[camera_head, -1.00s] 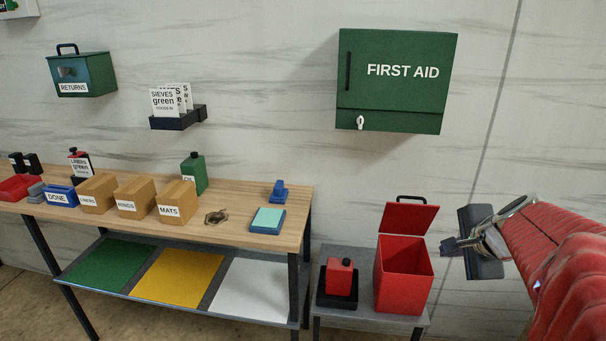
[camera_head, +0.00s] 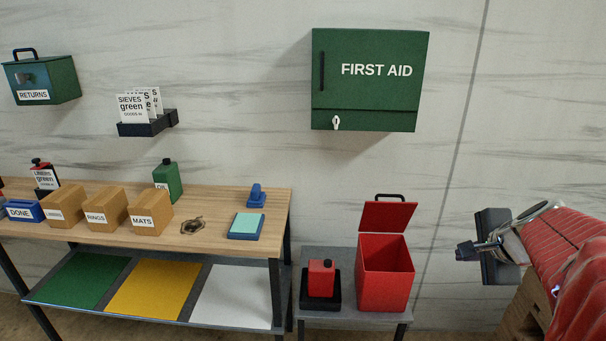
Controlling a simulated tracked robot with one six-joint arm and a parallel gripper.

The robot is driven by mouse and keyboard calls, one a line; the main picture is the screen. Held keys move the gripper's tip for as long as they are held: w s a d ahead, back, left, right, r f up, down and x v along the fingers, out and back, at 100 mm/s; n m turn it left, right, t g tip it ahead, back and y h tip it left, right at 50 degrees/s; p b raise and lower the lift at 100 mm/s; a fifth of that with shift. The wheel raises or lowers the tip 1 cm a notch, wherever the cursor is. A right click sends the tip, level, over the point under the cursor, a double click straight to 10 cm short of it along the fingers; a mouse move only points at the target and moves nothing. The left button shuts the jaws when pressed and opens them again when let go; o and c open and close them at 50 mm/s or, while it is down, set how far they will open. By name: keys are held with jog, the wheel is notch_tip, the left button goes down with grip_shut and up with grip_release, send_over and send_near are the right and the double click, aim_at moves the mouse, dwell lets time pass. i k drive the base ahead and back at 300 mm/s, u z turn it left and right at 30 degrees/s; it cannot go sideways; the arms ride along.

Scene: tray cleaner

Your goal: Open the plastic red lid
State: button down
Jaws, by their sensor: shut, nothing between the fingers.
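The red plastic lid (camera_head: 388,217) stands raised and tilted back at the rear of the red bin (camera_head: 383,289), with its black handle (camera_head: 388,197) at the top. The bin's mouth is open, and its inner walls show. The bin stands on a small grey table. My gripper (camera_head: 466,251) is to the right of the bin and lid, apart from both. It is shut and empty, with its fingers pointing left.
A red bottle (camera_head: 321,278) in a black holder stands left of the bin on the grey table (camera_head: 327,255). The wooden workbench (camera_head: 225,194) is further left. A green first aid cabinet (camera_head: 369,80) hangs above. A wooden piece (camera_head: 526,318) shows below my arm.

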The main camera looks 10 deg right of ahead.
aim_at(377, 216)
jog(key=z, duration=0.05)
jog(key=i, duration=1)
